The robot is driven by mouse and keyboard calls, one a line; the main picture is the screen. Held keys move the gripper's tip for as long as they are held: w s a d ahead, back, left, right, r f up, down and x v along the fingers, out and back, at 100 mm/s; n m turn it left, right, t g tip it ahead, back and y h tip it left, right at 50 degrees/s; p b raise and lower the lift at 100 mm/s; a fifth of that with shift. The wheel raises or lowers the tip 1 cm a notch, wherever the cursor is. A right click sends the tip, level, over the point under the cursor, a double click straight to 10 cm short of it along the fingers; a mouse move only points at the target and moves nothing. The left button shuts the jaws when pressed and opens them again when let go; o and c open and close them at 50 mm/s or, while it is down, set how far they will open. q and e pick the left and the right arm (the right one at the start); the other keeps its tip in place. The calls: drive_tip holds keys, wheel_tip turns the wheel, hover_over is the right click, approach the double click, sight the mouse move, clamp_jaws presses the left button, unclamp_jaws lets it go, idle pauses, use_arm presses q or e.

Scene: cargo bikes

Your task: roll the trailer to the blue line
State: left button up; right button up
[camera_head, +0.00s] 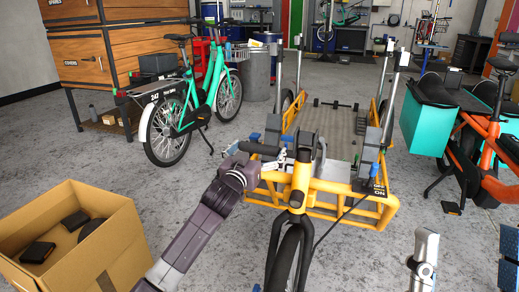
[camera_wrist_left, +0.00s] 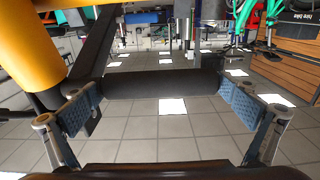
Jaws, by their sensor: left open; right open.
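The yellow trailer (camera_head: 385,208) stands in the middle of the head view, with a grey flat bed (camera_head: 330,125) and upright posts. A yellow stem (camera_head: 301,185) with a wheel (camera_head: 288,262) rises at its near end. My left gripper (camera_head: 267,150) is open at the black handle grip (camera_head: 250,147). In the left wrist view, the grip (camera_wrist_left: 160,83) lies crosswise beyond and between the spread blue pads of the left gripper (camera_wrist_left: 158,108); contact is unclear. My right gripper (camera_head: 468,248) is open and empty at the lower right, partly cut off. I see no blue line on the floor.
An open cardboard box (camera_head: 95,262) with dark items stands at the lower left. A green bike (camera_head: 200,100) stands left of the trailer by wooden cabinets (camera_head: 85,60). An orange bike with a teal box (camera_head: 428,122) stands at the right. Grey floor between them is clear.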

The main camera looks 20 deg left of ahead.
use_arm(q)
drive_tip(key=c, duration=1.4)
